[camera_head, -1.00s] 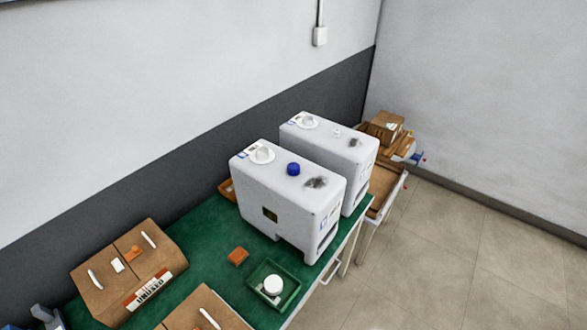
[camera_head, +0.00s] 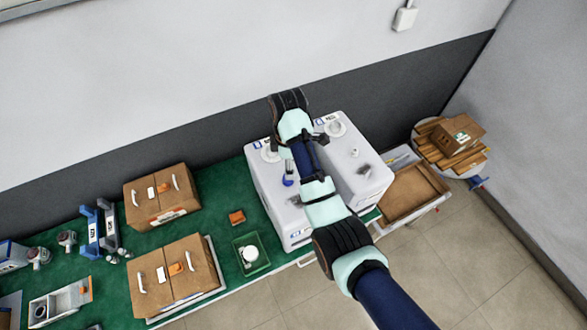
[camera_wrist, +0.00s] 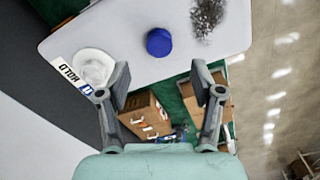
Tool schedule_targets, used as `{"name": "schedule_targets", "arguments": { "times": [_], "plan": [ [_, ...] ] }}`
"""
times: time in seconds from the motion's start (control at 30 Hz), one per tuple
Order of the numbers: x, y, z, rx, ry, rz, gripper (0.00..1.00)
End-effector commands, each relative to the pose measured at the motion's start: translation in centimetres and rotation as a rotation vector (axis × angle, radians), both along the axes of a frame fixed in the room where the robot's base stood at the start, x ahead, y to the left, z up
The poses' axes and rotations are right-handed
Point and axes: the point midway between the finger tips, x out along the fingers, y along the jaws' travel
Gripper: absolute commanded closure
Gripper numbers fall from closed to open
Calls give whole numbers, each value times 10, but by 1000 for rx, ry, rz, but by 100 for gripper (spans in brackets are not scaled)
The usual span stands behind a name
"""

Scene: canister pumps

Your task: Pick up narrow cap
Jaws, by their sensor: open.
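The blue cap (camera_head: 288,182), likely the narrow cap, sits on top of the left white canister (camera_head: 272,205), partly behind my arm. In the wrist view the blue cap (camera_wrist: 159,42) is whole and upright on the pale canister top (camera_wrist: 130,25). My gripper (camera_wrist: 160,72) is open and empty. The cap shows between and beyond its two fingertips, not touching them. A larger white round cap (camera_wrist: 93,67) is beside the left finger. A small white cap (camera_head: 354,152) stands on the right canister (camera_head: 368,180).
Cardboard boxes (camera_head: 165,200) lie on the green table to the left. A wooden tray (camera_head: 412,196) stands at the right. The wall is close behind.

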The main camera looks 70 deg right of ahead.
Motion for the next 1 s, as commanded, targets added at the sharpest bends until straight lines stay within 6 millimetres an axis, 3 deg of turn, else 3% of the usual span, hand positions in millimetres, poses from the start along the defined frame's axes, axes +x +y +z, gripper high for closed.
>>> {"name": "schedule_targets", "arguments": {
  "times": [0.13,0.33,0.57,0.83,1.0],
  "plan": [
    [-1,1,-22,1,2,-1,34],
    [-1,0,-32,1,1,-2,34],
    [-3,-2,-71,1,0,-2,34],
    [-2,-2,-77,-2,-2,-2,34],
    [-2,-2,-76,-1,-2,-2,62]
  ]
}}
